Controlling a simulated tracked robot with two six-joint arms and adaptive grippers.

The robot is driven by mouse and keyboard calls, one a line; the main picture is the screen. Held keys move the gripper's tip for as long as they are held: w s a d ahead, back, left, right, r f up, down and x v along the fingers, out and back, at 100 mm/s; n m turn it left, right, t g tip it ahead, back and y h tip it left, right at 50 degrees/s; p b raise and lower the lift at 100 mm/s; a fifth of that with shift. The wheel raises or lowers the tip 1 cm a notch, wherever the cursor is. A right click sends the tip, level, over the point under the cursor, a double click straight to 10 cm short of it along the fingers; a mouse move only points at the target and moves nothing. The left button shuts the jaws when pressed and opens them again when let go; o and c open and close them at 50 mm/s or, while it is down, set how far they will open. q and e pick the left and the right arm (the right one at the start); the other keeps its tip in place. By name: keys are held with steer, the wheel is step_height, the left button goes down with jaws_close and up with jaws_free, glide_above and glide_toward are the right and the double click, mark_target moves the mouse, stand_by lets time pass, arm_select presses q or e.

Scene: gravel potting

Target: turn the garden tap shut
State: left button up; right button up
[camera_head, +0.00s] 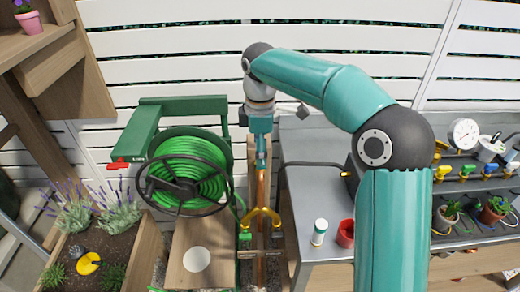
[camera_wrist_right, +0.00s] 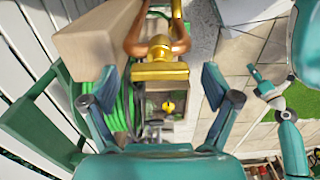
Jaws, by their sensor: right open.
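A brass tap (camera_wrist_right: 158,70) fills the top middle of the right wrist view, with copper-coloured arms curving up on either side of it. My right gripper (camera_wrist_right: 160,78) is open, with one finger to each side of the brass body and visible gaps between; I see no contact. In the head view my right gripper (camera_head: 262,160) points down in front of the wooden post (camera_head: 262,185). The tap there is mostly hidden by it; a yellow forked fitting (camera_head: 262,213) shows below. My left gripper (camera_wrist_right: 262,82) appears at the right of the wrist view, too small to judge.
A green hose reel (camera_head: 188,178) with a dark wheel stands left of the post. A grey bench (camera_head: 312,190) is to its right, with a white-green bottle (camera_head: 319,232) and a red cup (camera_head: 345,234). A white slatted fence (camera_head: 170,50) is behind. A lavender planter (camera_head: 105,245) is lower left.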

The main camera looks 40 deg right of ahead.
steer(key=shift+c, duration=0.3)
steer(key=c, duration=1.1)
steer(key=shift+r+m, duration=0.1)
steer(key=shift+m, duration=0.3)
steer(key=m+p, duration=0.2)
steer(key=shift+m, duration=0.3)
steer(key=m+p, duration=0.1)
steer(key=m, duration=0.3)
steer(key=shift+m, duration=0.3)
steer(key=m+p, duration=0.1)
steer(key=m, duration=0.8)
steer(key=shift+m+p, duration=0.3)
steer(key=shift+m, duration=0.1)
steer(key=shift+w, duration=0.1)
